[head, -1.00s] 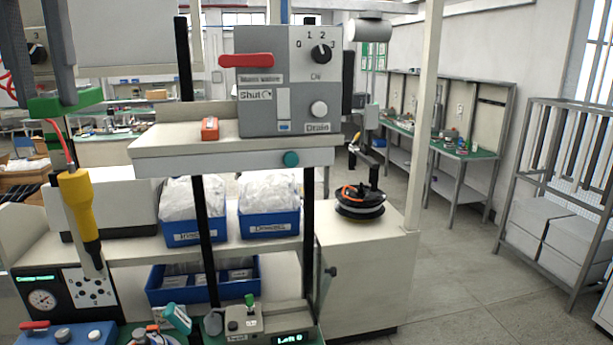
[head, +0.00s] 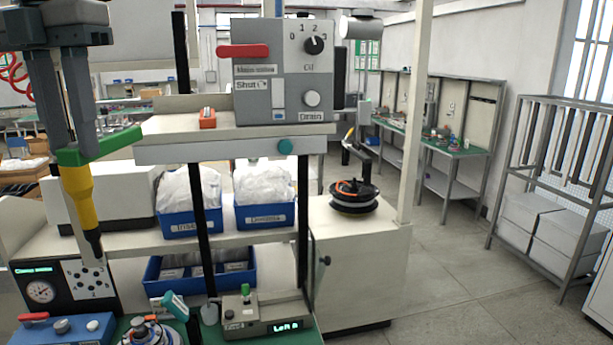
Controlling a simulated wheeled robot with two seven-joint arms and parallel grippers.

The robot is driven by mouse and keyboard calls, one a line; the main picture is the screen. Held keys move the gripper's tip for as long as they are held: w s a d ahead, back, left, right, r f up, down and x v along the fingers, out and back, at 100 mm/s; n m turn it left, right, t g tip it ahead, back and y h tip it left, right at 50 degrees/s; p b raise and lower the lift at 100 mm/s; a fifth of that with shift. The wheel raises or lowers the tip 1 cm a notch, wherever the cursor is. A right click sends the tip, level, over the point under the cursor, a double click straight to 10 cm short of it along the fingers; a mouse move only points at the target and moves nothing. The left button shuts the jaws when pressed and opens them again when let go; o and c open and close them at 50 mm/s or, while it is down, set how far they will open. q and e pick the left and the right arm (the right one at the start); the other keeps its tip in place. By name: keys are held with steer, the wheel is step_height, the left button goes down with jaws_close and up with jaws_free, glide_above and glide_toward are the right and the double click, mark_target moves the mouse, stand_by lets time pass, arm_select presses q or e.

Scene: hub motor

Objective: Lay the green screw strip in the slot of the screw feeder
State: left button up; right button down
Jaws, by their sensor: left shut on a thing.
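My left gripper (head: 78,146) hangs at the left of the head view, fingers pointing down. It is shut on the green screw strip (head: 120,144), which sticks out to the right of the fingers. The strip is in the air, above and left of the screw feeder. The screw feeder (head: 240,328) appears to be the small beige box at the bottom centre, with a lit display and a green part standing on top. I cannot make out its slot clearly. My right gripper is not in view.
A yellow screwdriver (head: 79,195) hangs just below the strip. Blue bins (head: 190,222) are behind. A teal-handled tool (head: 175,306) lies left of the feeder.

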arm_select(q)
steer(key=w+d+f+m+b, duration=0.25)
steer(key=f+m, duration=0.55)
steer(key=f, duration=0.9)
steer(key=w+d+f+m+b, duration=0.15)
steer(key=f+m+b, duration=0.25)
steer(key=f+m, duration=0.85)
steer(key=s+d+f+m+b, duration=0.1)
steer(key=f+m, duration=0.3)
steer(key=f, duration=0.6)
steer(key=s+d+f+m+b, duration=0.2)
steer(key=s+f+m+b, duration=0.1)
steer(key=f, duration=0.7)
steer(key=s+d+f+m+b, duration=0.2)
steer(key=s+f+m+b, duration=0.1)
steer(key=f+m, duration=0.4)
step_height(320, 180, down, 3)
steer(key=shift+s+f, duration=0.2)
steer(key=shift+s, duration=0.25)
steer(key=shift+m, duration=0.25)
steer(key=s+f, duration=0.4)
steer(key=f, duration=1.1)
